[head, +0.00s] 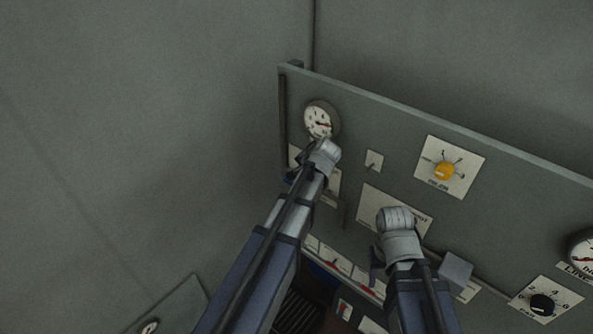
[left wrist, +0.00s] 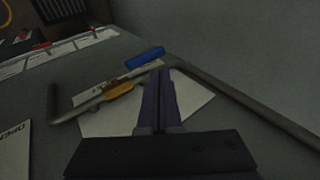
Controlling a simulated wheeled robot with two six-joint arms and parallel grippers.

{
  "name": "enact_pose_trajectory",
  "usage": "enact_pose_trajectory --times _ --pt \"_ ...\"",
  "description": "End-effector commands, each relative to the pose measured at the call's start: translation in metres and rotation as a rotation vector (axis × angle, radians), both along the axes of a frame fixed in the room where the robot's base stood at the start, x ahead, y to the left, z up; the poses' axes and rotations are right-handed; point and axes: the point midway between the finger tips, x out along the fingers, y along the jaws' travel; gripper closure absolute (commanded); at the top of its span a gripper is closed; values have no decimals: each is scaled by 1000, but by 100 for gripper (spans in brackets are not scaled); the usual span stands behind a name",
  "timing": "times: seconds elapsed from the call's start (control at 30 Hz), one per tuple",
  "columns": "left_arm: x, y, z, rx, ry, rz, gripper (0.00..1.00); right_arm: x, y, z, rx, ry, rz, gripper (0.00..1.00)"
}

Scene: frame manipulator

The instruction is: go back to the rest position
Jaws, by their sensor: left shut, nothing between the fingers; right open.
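My left gripper (left wrist: 161,85) is shut and empty in the left wrist view. Its dark fingers stand in front of a white plate (left wrist: 120,114) and just below a blue-ended handle (left wrist: 145,57); I cannot tell whether they touch it. In the head view my left arm reaches up to the panel just below the round gauge (head: 320,120), and its wrist hides most of the fingers. My right gripper (head: 377,265) is open in front of the lower middle of the panel (head: 385,150), partly hidden by its own wrist.
An orange knob (head: 444,171) on a white plate is at right of centre, a black knob (head: 542,304) at lower right. A grey block (head: 455,271) sticks out right of my right wrist. A bent grey bar (left wrist: 235,101) runs beside my left fingers. The left wall is bare.

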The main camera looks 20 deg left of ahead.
Motion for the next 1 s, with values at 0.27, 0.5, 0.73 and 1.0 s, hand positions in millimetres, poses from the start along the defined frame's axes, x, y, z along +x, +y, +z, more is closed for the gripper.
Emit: enact_pose_trajectory --times 0.27,0.5,0.73,1.0 --pt "0 0 -1 0 0 0 100 0 0 -1 0 0 0 50" --pt "-45 -45 -63 -94 52 18 100 0 0 -49 -1 -1 2 50" --pt "-143 -128 -161 -275 200 62 100 1 0 -126 -1 -2 6 50" --pt "-231 -184 -221 -393 360 96 100 1 0 -178 -2 -3 10 50"
